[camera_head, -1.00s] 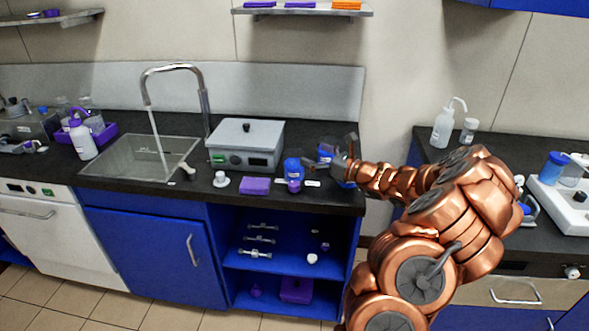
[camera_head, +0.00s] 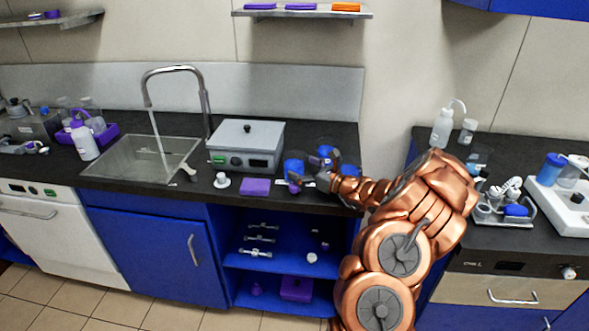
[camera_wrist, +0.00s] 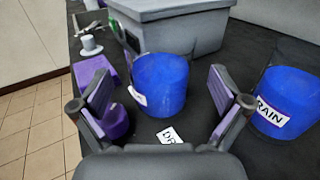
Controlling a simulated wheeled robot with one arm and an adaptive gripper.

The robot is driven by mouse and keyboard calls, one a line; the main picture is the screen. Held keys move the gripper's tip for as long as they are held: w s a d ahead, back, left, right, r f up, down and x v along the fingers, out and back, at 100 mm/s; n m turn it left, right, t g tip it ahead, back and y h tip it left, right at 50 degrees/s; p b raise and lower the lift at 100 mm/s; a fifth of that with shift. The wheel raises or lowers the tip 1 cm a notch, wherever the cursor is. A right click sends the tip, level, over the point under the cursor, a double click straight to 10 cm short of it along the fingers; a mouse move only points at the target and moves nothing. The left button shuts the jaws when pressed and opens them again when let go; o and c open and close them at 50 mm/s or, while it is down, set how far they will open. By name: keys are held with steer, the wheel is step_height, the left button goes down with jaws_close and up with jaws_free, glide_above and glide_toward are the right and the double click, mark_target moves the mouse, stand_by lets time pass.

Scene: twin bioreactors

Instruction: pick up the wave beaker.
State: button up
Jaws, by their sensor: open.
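In the wrist view, a blue beaker (camera_wrist: 162,88) stands on the dark counter, ahead of and between the spread fingers of my gripper (camera_wrist: 160,80). A white label shows on its lower left side, but I cannot read it, so I cannot tell if it is the wave beaker. A second blue beaker (camera_wrist: 288,92), with a label reading "RAIN" in part, stands to the right, outside the fingers. In the head view, my gripper (camera_head: 309,176) is beside the left blue beaker (camera_head: 292,167); another blue beaker (camera_head: 349,170) is partly hidden by my arm. My gripper is open and empty.
A grey box-shaped device (camera_head: 246,145) stands behind the beakers. A purple block (camera_head: 255,187) and a small purple object (camera_wrist: 115,122) lie close by on the left. A small white card (camera_wrist: 170,136) lies on the counter. The sink (camera_head: 138,158) is farther left.

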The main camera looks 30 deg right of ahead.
steer(key=shift+x, duration=1.55)
steer(key=c, duration=1.3)
